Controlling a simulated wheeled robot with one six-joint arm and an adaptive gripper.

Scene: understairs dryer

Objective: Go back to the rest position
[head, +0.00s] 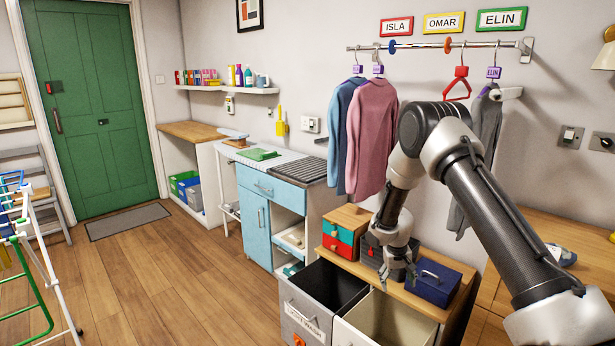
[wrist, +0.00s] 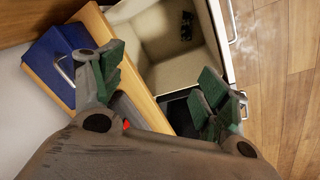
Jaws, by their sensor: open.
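My gripper (head: 398,278) is open and empty, pointing down over the front part of a low wooden-topped unit. In the wrist view its green-padded fingers (wrist: 160,78) stand wide apart with nothing between them. Below them show the unit's wooden edge and a cream open bin (wrist: 165,75). My arm reaches in from the right in the head view and hides part of the wall and the unit.
A blue box (head: 433,283) stands close right of my gripper, and a dark box (head: 375,250) close left, partly hidden. A drawer box (head: 342,231) stands further left. Open bins (head: 318,292) jut out in front. Garments (head: 372,125) hang behind my arm.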

